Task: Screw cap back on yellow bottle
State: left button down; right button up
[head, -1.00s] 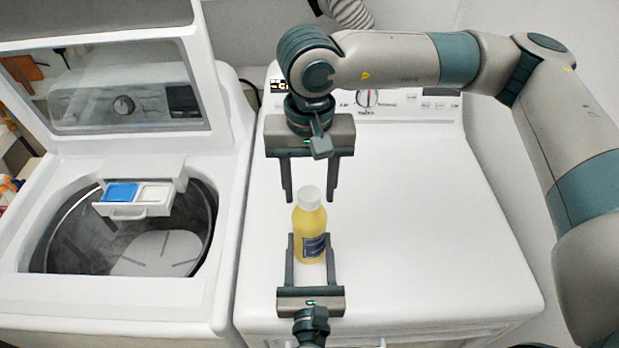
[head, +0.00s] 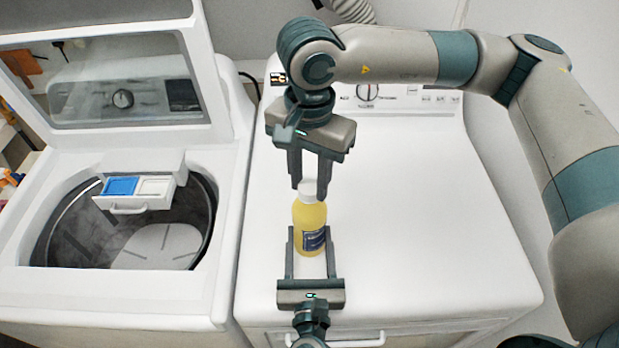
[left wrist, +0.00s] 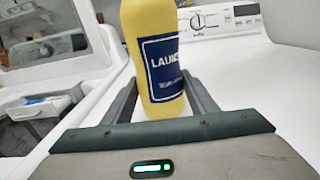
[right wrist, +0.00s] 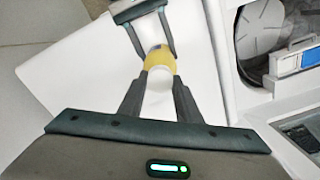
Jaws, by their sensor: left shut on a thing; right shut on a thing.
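The yellow bottle (head: 311,225) with a dark blue label stands upright above the white dryer top. My left gripper (head: 310,238) is shut on its lower body; the left wrist view shows the bottle (left wrist: 152,40) between the fingers. The white cap (head: 307,188) sits at the bottle's mouth, and in the right wrist view the cap (right wrist: 158,92) lies between my right fingers. My right gripper (head: 309,190) comes from above, turned at an angle, and is shut on the cap. How far the cap is threaded cannot be told.
An open washer (head: 40,285) with its lid raised stands at the left, with a blue and white drawer (head: 138,192) over its drum. The dryer top (head: 420,240) is clear to the right. A control panel (head: 420,105) runs along the back.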

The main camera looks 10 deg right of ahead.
jog(key=m, duration=1.3)
jog(key=o, duration=1.3)
jog(key=shift+c, duration=0.2)
notch_tip(320, 180, up, 12)
pick_arm(q)
jog(key=c, duration=0.7)
grip_release()
jog(key=shift+o, duration=0.2)
pick_arm(e)
jog(key=shift+f, duration=0.1)
